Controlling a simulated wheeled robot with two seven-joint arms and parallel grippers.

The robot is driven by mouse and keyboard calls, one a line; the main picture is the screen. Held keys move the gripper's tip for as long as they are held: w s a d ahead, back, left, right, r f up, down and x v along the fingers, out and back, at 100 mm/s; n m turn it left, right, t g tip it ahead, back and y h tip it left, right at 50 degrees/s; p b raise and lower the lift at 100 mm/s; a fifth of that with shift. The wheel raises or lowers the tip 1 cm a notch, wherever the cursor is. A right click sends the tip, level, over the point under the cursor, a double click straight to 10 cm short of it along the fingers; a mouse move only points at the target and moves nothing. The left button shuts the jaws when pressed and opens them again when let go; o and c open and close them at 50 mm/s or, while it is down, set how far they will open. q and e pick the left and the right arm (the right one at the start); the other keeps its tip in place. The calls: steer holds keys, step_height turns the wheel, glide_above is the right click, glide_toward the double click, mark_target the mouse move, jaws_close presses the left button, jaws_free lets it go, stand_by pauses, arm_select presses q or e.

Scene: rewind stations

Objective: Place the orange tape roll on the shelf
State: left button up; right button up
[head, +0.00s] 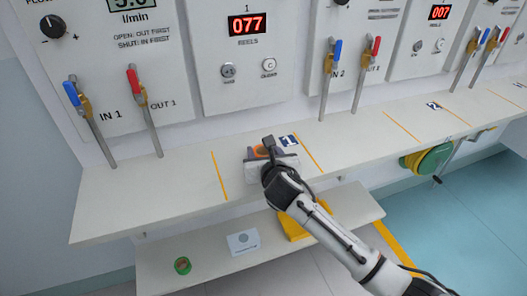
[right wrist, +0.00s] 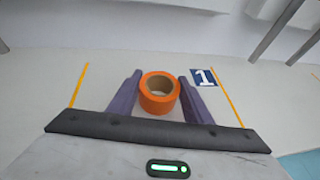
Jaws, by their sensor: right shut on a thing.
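The orange tape roll (right wrist: 160,104) sits between the two purple-grey fingers of my right gripper (right wrist: 161,90), its round hole facing up. In the head view the roll (head: 260,152) is mostly hidden by my right gripper (head: 268,155). The gripper is shut on it, over the upper white shelf (head: 140,195), between two orange lines beside the label "1" (head: 288,140). I cannot tell whether the roll touches the surface. A lower shelf (head: 205,262) runs below it. My left gripper is not in view.
Valve pipes with red (head: 133,80) and blue (head: 71,92) handles rise along the shelf's back. A green-yellow reel (head: 430,160) hangs at right.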

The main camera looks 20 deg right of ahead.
steer(key=o, duration=1.1)
steer(key=shift+f, duration=0.1)
steer(key=shift+c, duration=0.2)
